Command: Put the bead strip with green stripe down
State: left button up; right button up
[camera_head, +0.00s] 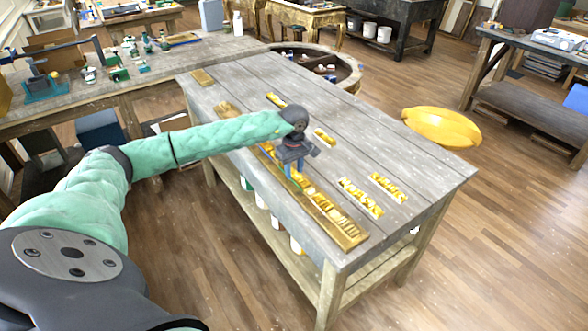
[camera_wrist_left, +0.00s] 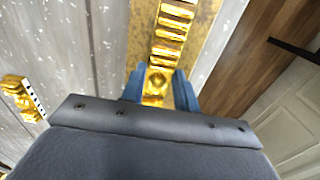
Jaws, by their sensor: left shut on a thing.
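My left gripper (camera_head: 294,177) is over the long gilt board (camera_head: 350,241) near the front-left edge of the grey plank table. Its blue fingers are shut on a gold bead strip (camera_wrist_left: 158,80), which shows between the fingertips in the left wrist view. The strip lines up with a row of gold beaded pieces (camera_head: 324,203) along the board. I cannot tell whether the strip touches the board. Its green stripe is not clearly visible, as the fingers hide part of it. My right gripper is not in view.
Two gold ornament strips (camera_head: 361,197) (camera_head: 387,187) lie right of the board. Smaller gold pieces (camera_head: 325,136) (camera_head: 276,99) lie farther back. A yellow basin (camera_head: 441,127) stands beyond the table's right edge. The table's right-hand middle (camera_head: 385,150) is clear.

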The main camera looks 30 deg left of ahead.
pick_arm(q)
jog(key=shift+f, duration=0.1)
jog(key=o, duration=1)
jog(key=shift+r, duration=0.2)
